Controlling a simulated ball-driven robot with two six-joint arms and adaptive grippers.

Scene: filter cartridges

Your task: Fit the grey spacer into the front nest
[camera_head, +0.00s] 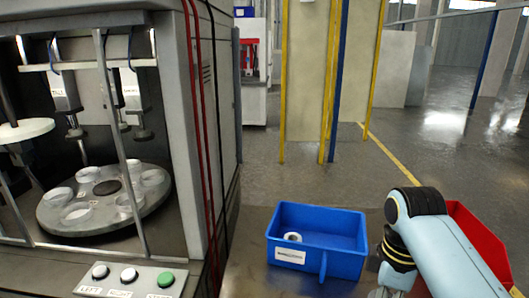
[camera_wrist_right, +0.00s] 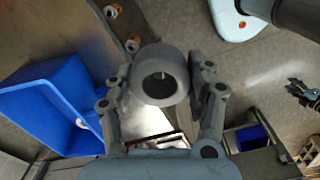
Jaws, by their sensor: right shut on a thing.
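My right gripper (camera_wrist_right: 162,80) is shut on a grey ring-shaped spacer (camera_wrist_right: 160,98), seen in the right wrist view with its round hole towards the camera. The fingers press on its two sides. In the head view my right arm is at the lower right, and its gripper and the spacer are out of sight. The round turntable (camera_head: 110,226) inside the machine carries several pale ring-shaped nests. The nest nearest the camera (camera_head: 77,214) looks empty, though its inside is small and hard to read. My left gripper is not clearly seen in either view.
A blue bin (camera_head: 338,263) holding a small pale ring (camera_head: 292,237) stands right of the machine. A red bin (camera_head: 478,240) is partly behind my right arm. Frame bars (camera_head: 120,140) cross the machine's opening, with tool heads above the turntable. A button box (camera_head: 130,281) stands in front.

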